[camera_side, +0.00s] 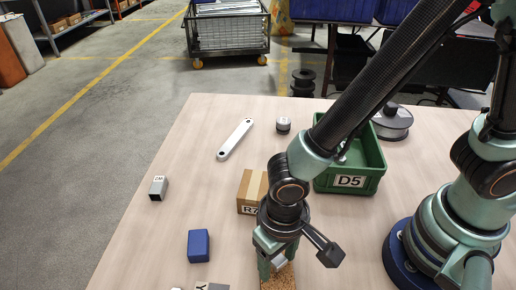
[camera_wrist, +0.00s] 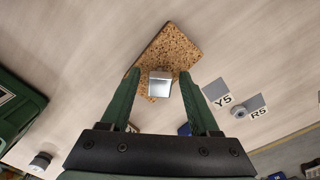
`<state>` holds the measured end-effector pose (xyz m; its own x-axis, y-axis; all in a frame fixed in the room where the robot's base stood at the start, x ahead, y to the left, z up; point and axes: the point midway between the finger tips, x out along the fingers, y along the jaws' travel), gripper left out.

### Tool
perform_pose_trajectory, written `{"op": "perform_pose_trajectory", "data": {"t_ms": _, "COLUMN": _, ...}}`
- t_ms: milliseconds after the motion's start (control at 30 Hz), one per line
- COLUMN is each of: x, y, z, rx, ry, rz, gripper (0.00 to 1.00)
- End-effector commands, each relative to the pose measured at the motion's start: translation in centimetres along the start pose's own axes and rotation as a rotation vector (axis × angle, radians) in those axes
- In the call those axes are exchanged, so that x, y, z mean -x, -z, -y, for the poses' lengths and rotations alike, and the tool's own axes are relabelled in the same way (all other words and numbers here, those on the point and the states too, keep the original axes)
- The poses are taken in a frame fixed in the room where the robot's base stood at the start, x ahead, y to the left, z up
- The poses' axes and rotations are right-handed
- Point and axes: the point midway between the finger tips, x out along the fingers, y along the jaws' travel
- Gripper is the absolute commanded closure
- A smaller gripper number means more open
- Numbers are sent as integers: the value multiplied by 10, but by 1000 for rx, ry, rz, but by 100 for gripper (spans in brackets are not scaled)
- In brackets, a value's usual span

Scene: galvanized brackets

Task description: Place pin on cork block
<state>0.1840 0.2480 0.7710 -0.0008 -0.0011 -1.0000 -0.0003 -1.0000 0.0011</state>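The cork block (camera_side: 279,281) lies at the near edge of the side view, under my gripper (camera_side: 278,262). In the wrist view the speckled brown cork block (camera_wrist: 170,45) lies ahead of and between the fingers of my gripper (camera_wrist: 160,74). A shiny silver piece (camera_wrist: 160,84), seemingly the pin, appears upright over the cork's near part. It also shows between the fingers in the side view (camera_side: 280,262). The fingers are apart, with a visible gap on each side of it. I cannot tell for certain whether its base touches the cork.
A green D5 bin (camera_side: 350,182) and a cardboard box (camera_side: 253,190) stand behind my gripper. A blue block (camera_side: 198,246), grey block (camera_side: 158,188) and grey bar (camera_side: 235,139) lie to the left. A Y5-labelled part (camera_wrist: 216,93) lies right of the cork.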

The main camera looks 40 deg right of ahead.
Motion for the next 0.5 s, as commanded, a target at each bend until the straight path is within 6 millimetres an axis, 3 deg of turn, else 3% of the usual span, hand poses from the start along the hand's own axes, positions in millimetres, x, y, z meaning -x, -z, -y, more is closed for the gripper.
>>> {"op": "perform_pose_trajectory", "data": {"t_ms": 267, "x": 8, "y": 0, "z": 1, "rx": 0, "ry": 2, "rz": -2, "gripper": 38}}
{"op": "perform_pose_trajectory", "data": {"t_ms": 500, "x": 44, "y": 1, "z": 1, "rx": 0, "ry": 6, "rz": -4, "gripper": 38}}
